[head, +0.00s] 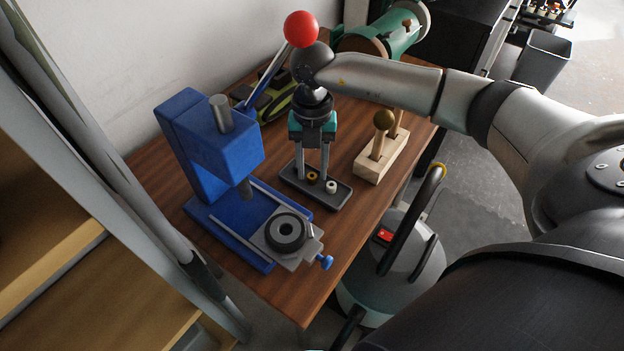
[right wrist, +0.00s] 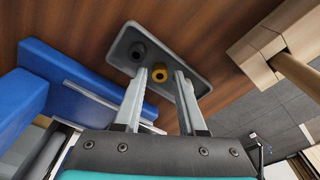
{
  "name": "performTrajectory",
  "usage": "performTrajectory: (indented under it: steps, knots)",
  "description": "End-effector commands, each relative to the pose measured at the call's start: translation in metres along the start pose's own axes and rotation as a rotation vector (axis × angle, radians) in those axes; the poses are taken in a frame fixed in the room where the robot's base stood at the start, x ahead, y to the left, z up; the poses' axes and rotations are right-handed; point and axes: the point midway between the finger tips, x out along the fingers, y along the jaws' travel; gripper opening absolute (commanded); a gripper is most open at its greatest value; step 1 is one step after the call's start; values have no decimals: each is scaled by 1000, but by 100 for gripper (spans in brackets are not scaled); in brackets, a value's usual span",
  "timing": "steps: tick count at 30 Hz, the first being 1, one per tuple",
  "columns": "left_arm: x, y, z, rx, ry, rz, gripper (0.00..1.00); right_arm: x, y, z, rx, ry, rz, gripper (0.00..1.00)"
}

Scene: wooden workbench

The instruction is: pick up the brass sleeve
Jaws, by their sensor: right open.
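The brass sleeve (head: 312,176) stands on a dark grey tray (head: 333,201) on the workbench. It also shows in the right wrist view (right wrist: 159,75), between the two fingers and nearer the left one. My right gripper (head: 313,175) points down over the tray with its fingers apart, one on each side of the brass sleeve; it also shows in the right wrist view (right wrist: 161,73). I cannot tell whether a finger touches it. A pale sleeve (head: 331,187) stands beside it in the head view. A dark sleeve (right wrist: 137,50) shows in the right wrist view.
A blue press (head: 205,145) with a vise holding a dark ring (head: 285,232) stands left of the tray. A wooden block (head: 375,165) with upright pegs stands to the right. A red-balled lever (head: 301,29) rises behind my right gripper. Bare wood lies in front of the tray.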

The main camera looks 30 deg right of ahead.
Motion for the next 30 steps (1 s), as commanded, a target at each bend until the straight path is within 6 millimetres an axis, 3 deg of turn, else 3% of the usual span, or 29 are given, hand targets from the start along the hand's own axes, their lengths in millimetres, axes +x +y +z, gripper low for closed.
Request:
performTrajectory:
  steps: [12,22,30]
  knots:
    - [-5,2,-4,-1,1,2,100,7,0,0,0,0,0,39]
    - [-5,2,-4,-2,2,2,100,7,0,0,0,0,0,2]
    - [-5,2,-4,-2,2,2,100,7,0,0,0,0,0,0]
